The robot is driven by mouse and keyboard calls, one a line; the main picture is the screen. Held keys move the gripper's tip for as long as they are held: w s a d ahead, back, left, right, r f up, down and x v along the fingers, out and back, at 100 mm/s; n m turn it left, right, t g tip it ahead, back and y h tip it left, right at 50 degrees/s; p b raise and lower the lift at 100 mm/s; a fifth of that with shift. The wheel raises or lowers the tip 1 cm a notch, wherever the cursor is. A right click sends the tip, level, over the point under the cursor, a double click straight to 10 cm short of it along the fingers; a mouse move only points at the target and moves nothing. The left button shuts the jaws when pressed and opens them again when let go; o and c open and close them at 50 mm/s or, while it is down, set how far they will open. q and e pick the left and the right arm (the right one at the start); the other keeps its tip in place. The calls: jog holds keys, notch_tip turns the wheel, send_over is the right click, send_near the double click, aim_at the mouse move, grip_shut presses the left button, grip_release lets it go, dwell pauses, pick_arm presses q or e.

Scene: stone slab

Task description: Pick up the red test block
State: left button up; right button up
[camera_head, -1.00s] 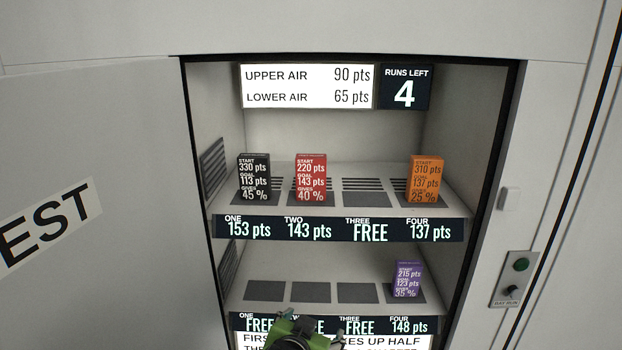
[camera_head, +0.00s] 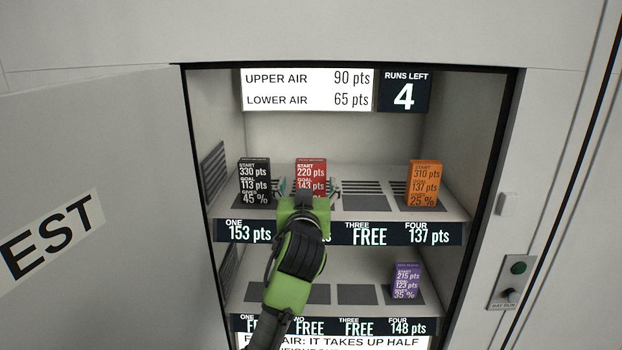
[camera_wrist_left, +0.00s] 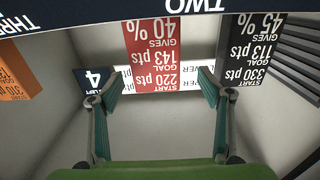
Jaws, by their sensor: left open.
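The red test block (camera_head: 311,176) stands upright at place TWO on the upper shelf. In the left wrist view the red block (camera_wrist_left: 152,55) appears upside down, between and beyond the two spread fingertips (camera_wrist_left: 150,85). I cannot tell whether the fingers reach around its sides. My right gripper is not in view.
A black block (camera_head: 254,182) stands close on the left of the red one. An orange block (camera_head: 425,184) is at upper FOUR, a purple block (camera_head: 407,280) at lower FOUR. Upper place THREE (camera_head: 367,201) is empty. The open door (camera_head: 95,150) is at left.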

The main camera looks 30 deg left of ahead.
aim_at(311, 180)
pick_arm(q)
jog(key=p+x, duration=0.1)
jog(key=x, duration=0.1)
jog(key=p+x, duration=0.1)
jog(key=x, duration=0.1)
jog(key=shift+w+d+f, duration=0.1)
jog(key=shift+w+f, duration=0.15)
jog(key=shift+w, duration=0.25)
jog(key=shift+w+a+f, duration=0.1)
jog(key=shift+w+a, duration=0.25)
jog(key=shift+w, duration=0.15)
jog(key=shift+c, duration=0.5)
jog(key=c, duration=1.3)
jog(key=shift+c, duration=1.1)
